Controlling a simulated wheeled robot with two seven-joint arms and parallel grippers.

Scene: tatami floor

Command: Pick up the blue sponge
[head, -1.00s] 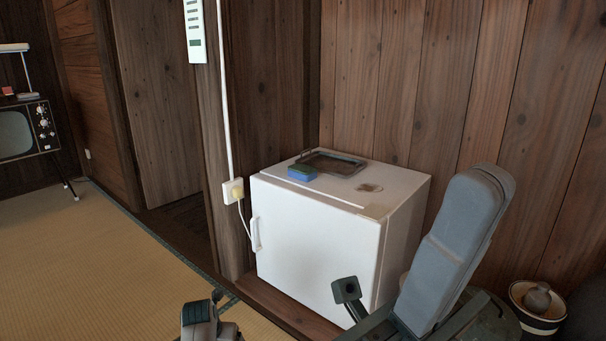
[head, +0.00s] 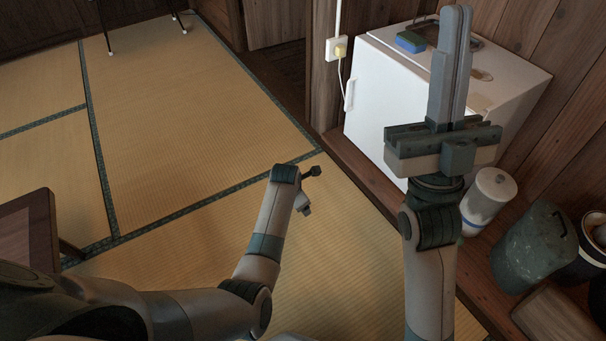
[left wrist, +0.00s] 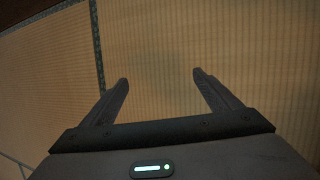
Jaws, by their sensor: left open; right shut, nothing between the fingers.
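The blue sponge (head: 410,41), with a green layer, lies on the left part of the top of a white mini fridge (head: 377,98), next to a dark-rimmed tray (head: 427,27). My right gripper (head: 457,10) points up in front of the fridge in the head view, its two long grey fingers together with nothing between them. It overlaps the fridge in the picture, to the right of the sponge, without holding it. My left gripper (left wrist: 160,78) is open and empty over the tatami in the left wrist view. The sponge is not in that view.
A white canister (head: 488,200), a dark green bin (head: 533,245) and a pot (head: 592,250) stand right of the fridge. A wooden table corner (head: 38,215) shows at the left. A plugged cord (head: 341,50) hangs beside the fridge. The tatami (head: 190,120) is largely clear.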

